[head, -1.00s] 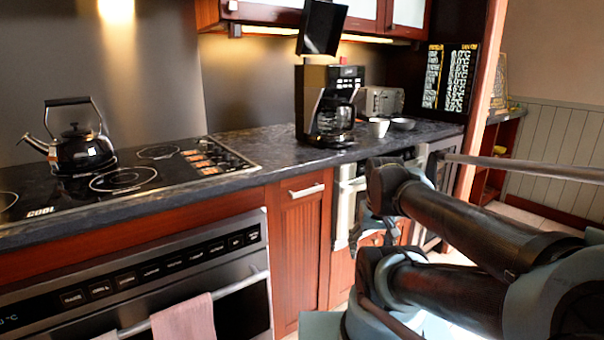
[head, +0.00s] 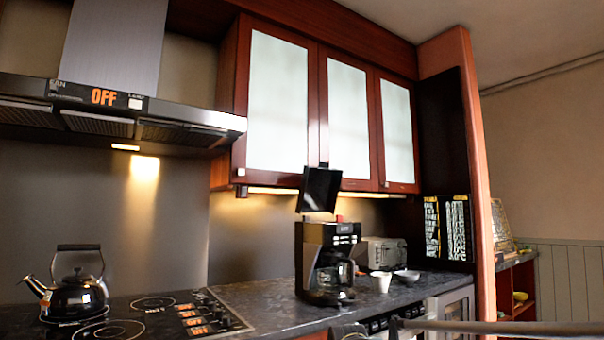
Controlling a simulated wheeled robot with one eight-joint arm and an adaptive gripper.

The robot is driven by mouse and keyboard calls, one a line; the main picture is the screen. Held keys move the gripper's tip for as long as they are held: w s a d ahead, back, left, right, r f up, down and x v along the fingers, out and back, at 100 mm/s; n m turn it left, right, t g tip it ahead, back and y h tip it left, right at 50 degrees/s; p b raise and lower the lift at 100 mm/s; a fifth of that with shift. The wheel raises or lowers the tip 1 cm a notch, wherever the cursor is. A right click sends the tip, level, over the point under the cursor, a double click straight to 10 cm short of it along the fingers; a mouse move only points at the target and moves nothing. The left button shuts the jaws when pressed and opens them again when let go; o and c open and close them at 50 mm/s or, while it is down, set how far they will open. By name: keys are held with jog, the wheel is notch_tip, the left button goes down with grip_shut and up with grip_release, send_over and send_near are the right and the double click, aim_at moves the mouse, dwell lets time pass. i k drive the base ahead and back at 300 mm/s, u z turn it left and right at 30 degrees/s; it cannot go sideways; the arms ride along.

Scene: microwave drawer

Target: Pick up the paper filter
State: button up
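I cannot clearly make out a paper filter. A small white cup-shaped thing (head: 381,281) and a low white bowl-shaped thing (head: 406,275) stand on the dark counter, right of the coffee maker. I cannot tell whether either one is the filter. The black and silver coffee maker (head: 326,264) stands on the counter with its glass carafe in place. A dark flat panel (head: 320,189), perhaps its raised lid, shows above it.
A toaster (head: 384,253) stands behind the white things. A kettle (head: 74,290) sits on the cooktop (head: 150,318) at left. The range hood (head: 120,110) and wall cabinets (head: 330,120) hang above. The counter (head: 255,300) left of the coffee maker is clear.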

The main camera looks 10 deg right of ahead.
aim_at(380, 281)
jog(key=u, duration=1.65)
jog(key=k, duration=1.45)
jog(key=z, duration=1.35)
jog(key=i, duration=1)
jog(key=u, duration=0.05)
